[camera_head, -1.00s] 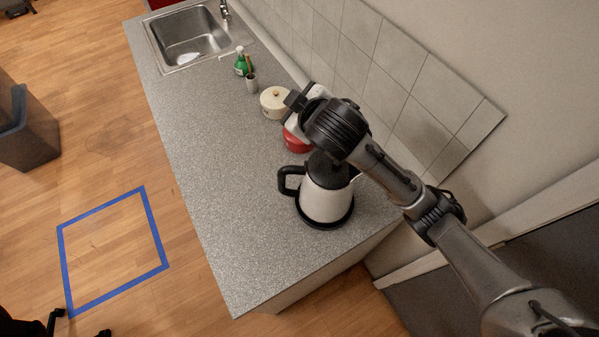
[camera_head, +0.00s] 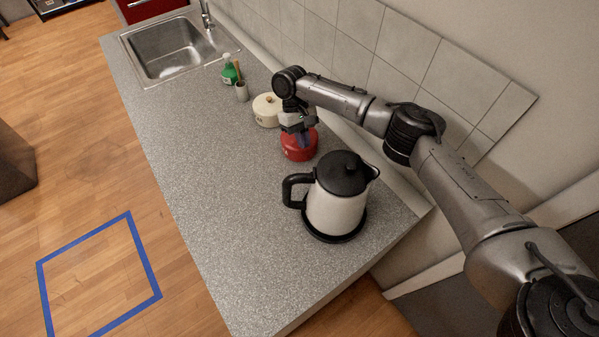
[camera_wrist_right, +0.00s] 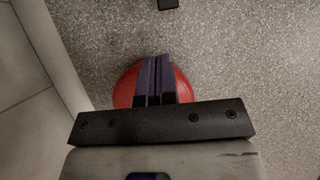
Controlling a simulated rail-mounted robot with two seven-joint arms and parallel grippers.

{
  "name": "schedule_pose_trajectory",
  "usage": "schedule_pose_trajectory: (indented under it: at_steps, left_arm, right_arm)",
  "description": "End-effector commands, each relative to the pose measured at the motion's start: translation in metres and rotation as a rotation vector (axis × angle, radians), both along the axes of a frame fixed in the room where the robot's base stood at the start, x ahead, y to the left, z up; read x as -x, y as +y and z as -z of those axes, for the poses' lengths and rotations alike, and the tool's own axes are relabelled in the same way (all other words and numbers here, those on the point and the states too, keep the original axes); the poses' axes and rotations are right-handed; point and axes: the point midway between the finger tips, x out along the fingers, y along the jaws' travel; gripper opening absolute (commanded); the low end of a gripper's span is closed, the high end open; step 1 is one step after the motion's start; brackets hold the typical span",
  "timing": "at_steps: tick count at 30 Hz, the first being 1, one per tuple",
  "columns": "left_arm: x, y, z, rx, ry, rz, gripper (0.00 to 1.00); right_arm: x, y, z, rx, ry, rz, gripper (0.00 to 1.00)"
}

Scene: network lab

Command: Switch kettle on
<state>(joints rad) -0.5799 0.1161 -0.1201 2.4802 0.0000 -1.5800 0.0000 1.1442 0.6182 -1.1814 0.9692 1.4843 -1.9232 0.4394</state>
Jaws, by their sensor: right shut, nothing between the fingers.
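The kettle (camera_head: 336,205) is white with a black lid, black handle and black base. It stands upright on the grey counter near its front end, with the handle pointing left. My right gripper (camera_head: 303,138) is behind the kettle, over the red pot, and points down. In the right wrist view its purple fingers (camera_wrist_right: 153,75) are closed together with nothing between them. A small dark piece at the top edge of the wrist view (camera_wrist_right: 167,4) may be part of the kettle; too little shows to tell. The kettle's switch cannot be made out. My left gripper is not in view.
The red pot (camera_head: 298,150) is under my right gripper; it also shows in the right wrist view (camera_wrist_right: 124,92). A cream pot (camera_head: 266,111), a utensil cup (camera_head: 241,92) and a green bottle (camera_head: 229,74) stand farther back. The tiled wall (camera_head: 400,50) is close on the right. The counter's left side (camera_head: 215,190) is clear.

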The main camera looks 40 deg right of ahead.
Motion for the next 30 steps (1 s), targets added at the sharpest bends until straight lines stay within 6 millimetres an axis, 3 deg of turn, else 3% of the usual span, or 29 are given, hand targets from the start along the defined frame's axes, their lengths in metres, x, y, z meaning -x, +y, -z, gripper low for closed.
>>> schedule_pose_trajectory:
  at_steps: [6,21,30]
  left_arm:
    - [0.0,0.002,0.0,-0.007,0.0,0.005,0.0]
    - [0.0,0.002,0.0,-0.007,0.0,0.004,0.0]
    - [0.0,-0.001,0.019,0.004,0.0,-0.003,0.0]
  right_arm:
    - [0.014,0.011,-0.011,-0.011,0.136,0.139,0.0]
    - [0.015,0.01,-0.011,0.032,0.151,0.193,0.0]
    - [0.023,0.012,0.006,0.032,0.15,0.192,0.0]
